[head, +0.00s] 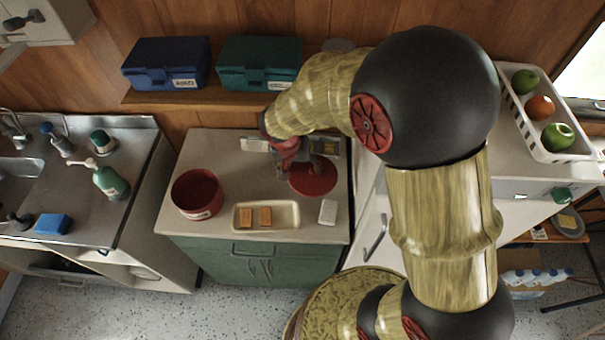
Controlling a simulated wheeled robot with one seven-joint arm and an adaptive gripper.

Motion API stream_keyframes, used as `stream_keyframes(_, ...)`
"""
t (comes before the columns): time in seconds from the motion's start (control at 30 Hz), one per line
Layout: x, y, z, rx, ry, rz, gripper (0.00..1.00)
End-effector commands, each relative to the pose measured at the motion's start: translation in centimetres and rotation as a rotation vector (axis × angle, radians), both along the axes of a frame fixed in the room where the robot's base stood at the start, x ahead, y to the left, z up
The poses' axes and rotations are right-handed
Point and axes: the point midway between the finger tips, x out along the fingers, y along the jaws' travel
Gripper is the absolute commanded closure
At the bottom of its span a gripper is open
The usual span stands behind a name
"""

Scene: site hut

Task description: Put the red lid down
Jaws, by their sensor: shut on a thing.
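The red lid (318,182) is a round red disc at the right of the pale counter top, in the head view. My gripper (294,168) is over the lid's left edge and shut on it. My gripper hides part of the lid's upper left. I cannot tell whether the lid touches the counter or is held just above it. An open red pot (197,194) with a white label stands at the counter's left, apart from the lid.
A cream tray (283,218) with two orange-brown blocks lies at the counter's front. A white block (328,212) lies right of it. A blue toolbox (166,63) and a green toolbox (259,64) sit on the shelf behind. Bare counter (238,170) lies between pot and lid.

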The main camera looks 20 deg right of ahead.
Motion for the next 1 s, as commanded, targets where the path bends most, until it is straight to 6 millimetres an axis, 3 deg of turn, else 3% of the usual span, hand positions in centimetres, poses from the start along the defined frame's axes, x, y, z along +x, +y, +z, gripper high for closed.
stream_keyframes(0.27, 1.0, -0.9, -1.6, -0.001, 0.0, 0.0, 0.62)
stream_keyframes(0.5, 1.0, -0.9, -4.6, -0.001, 0.002, 0.001, 0.62)
stream_keyframes(1.0, 1.0, -0.8, -5.2, 0.0, -0.001, 0.0, 0.62)
